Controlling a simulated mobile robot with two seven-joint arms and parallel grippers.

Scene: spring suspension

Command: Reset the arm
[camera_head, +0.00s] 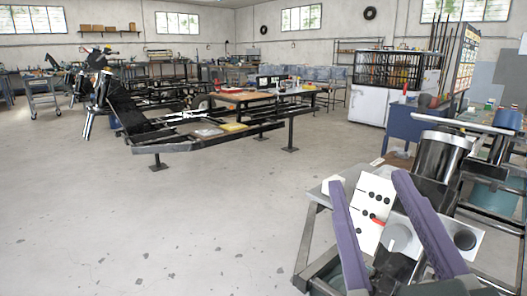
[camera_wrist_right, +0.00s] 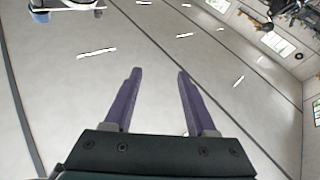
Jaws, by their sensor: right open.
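My right gripper (camera_head: 367,180) is at the lower right of the head view, with two long purple fingers spread wide apart. The right wrist view shows the same gripper (camera_wrist_right: 158,74) with its fingers apart and nothing between them, above bare floor. In the head view the fingers overlap a white panel with black holes (camera_head: 378,190) and a small red part (camera_head: 377,221) behind them; I cannot tell how far apart in depth they are. My left gripper is not in view.
A metal cylinder (camera_head: 440,156) stands just right of the fingers. A long dark bench (camera_head: 180,146) stands at centre left, with workbenches and a white cabinet (camera_head: 368,106) behind. The grey concrete floor (camera_head: 180,230) at the front left is clear.

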